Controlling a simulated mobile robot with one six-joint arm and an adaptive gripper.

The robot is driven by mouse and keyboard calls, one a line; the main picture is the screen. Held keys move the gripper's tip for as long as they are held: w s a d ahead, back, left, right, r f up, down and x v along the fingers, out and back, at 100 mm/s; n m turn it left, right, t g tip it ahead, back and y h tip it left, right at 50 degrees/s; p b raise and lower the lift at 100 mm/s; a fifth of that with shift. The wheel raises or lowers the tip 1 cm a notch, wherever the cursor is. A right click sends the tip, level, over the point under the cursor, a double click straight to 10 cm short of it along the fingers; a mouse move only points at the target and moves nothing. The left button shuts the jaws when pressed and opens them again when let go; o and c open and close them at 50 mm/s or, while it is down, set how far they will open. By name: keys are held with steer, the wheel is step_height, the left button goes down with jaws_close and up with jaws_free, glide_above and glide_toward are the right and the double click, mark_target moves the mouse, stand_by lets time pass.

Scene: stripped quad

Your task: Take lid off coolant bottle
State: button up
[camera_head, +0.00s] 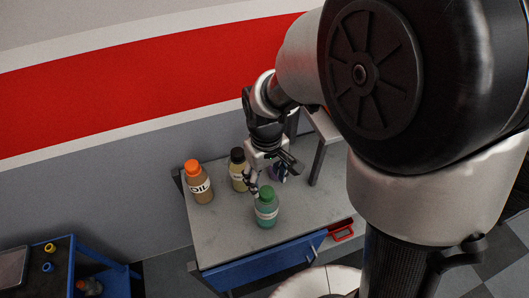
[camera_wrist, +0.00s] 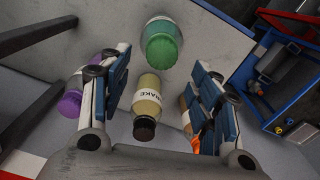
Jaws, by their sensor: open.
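A green bottle with a green lid (camera_head: 267,193) and a pale label stands on the grey bench; its lettering is too small to read. In the wrist view the green bottle (camera_wrist: 161,44) is at the top centre, beyond my fingertips, with its lid on. My gripper (camera_head: 266,172) is open and empty above the bench, behind the green bottle. In the wrist view my gripper (camera_wrist: 157,82) shows its fingers spread wide. A yellowish bottle with a black lid (camera_wrist: 147,108), its label reading partly "AKE", appears between them, apparently below and not gripped.
An oil bottle with an orange lid (camera_head: 198,181) stands at the bench's left. A purple bottle (camera_wrist: 71,98) is partly hidden beside my left finger. The grey bench top (camera_head: 222,232) is clear at front left. A blue cart (camera_head: 64,255) stands lower left.

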mark_target(267, 191)
steer(key=shift+s+f+b, duration=0.15)
steer(key=shift+f+b, duration=0.25)
steer(key=shift+f, duration=0.95)
steer(key=shift+s+f+b, duration=0.1)
steer(key=shift+f+b, duration=0.3)
steer(key=shift+f, duration=0.95)
steer(key=shift+c, duration=0.2)
steer(key=c, duration=0.8)
